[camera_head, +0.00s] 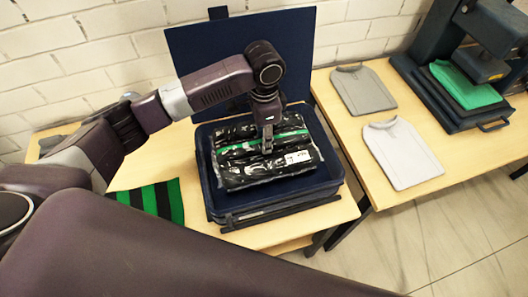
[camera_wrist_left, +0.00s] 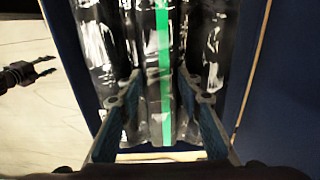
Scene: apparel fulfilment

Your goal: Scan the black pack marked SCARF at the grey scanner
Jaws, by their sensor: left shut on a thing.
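A glossy black pack (camera_head: 240,160) with a green stripe and a small white label lies in a dark blue box (camera_head: 212,197) on the left table. The label's lettering is too small to read. My left gripper (camera_head: 267,146) points down onto the pack, shut on it. In the left wrist view, the two fingers (camera_wrist_left: 160,90) pinch the pack (camera_wrist_left: 145,40) on both sides of its green stripe. My right gripper (camera_wrist_left: 45,66) shows at the left edge of the left wrist view, empty, its fingertips apart. I cannot make out the grey scanner for sure.
The box's lid (camera_head: 240,50) stands upright behind it. A green-and-black striped cloth (camera_head: 160,200) lies left of the box. A gap separates the tables.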

